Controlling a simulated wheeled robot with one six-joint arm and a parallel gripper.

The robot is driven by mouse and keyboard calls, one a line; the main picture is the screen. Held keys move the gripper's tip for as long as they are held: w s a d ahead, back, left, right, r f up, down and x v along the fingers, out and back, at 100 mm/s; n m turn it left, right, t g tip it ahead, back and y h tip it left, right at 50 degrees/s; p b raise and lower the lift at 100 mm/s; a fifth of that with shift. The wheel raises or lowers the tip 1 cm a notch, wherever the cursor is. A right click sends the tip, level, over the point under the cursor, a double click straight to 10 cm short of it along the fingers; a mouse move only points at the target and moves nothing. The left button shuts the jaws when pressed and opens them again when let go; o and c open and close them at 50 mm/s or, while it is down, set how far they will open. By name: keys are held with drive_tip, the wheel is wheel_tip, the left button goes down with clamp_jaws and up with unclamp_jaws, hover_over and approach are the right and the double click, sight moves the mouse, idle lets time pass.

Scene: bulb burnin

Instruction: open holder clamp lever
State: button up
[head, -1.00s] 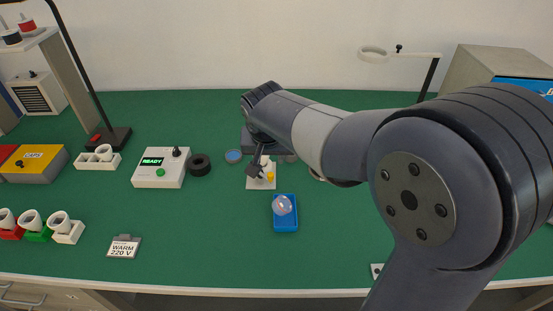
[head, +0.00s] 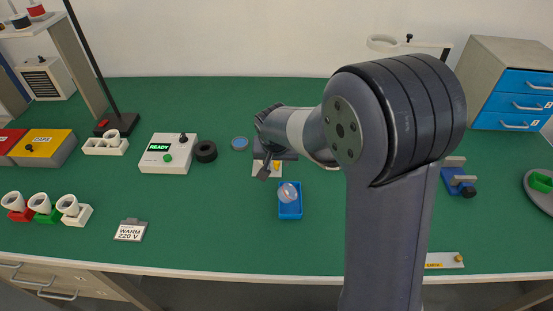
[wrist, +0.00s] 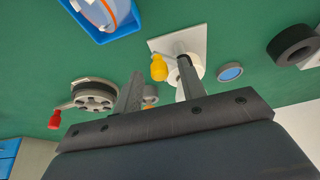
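The holder has a white base plate (head: 262,172) on the green bench, with a yellow knob (head: 277,165) at its right. In the wrist view the plate (wrist: 198,36) carries a white round part (wrist: 197,66), partly hidden by a finger. The yellow knob (wrist: 158,68) shows in the gap between my fingers, with no clear contact. My gripper (wrist: 158,62) is open, its two dark fingers apart. In the head view my gripper (head: 265,172) is low at the holder and hides part of it.
A blue tray (head: 290,214) with a clear bulb (head: 288,193) lies just in front of the holder. A black ring (head: 205,152) and a blue disc (head: 240,143) lie to its left. A grey wheel with a red handle (wrist: 55,119) is near my gripper in the wrist view.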

drive_tip(key=shift+c, duration=0.2)
clamp_jaws()
drive_tip(key=shift+d, duration=0.1)
drive_tip(key=shift+w+d+r+n+y+p, duration=0.15)
drive_tip(key=shift+n+y+p, duration=0.1)
drive_tip(key=shift+n, duration=0.2)
drive_tip(key=shift+w+d+f+n+y+p, duration=0.15)
drive_tip(key=shift+n+p, duration=0.1)
drive_tip(key=shift+n, duration=0.2)
drive_tip(key=shift+w+d+n+y, duration=0.15)
drive_tip(key=shift+w+n+y, duration=0.05)
drive_tip(key=shift+n, duration=0.35)
drive_tip(key=shift+w+d+n+y, duration=0.1)
drive_tip(key=shift+w+n+y, duration=0.1)
drive_tip(key=shift+n, duration=0.35)
drive_tip(key=n, duration=0.1)
drive_tip(key=n+b, duration=0.1)
drive_tip(key=w+n+y, duration=0.1)
drive_tip(key=shift+w+d+f+g+b, duration=0.1)
drive_tip(key=shift+d+g+b, duration=0.15)
drive_tip(key=shift+g+b, duration=0.15)
drive_tip(key=shift+w+n+y+b, duration=0.35)
drive_tip(key=shift+n+b, duration=0.2)
drive_tip(key=shift+n, duration=0.45)
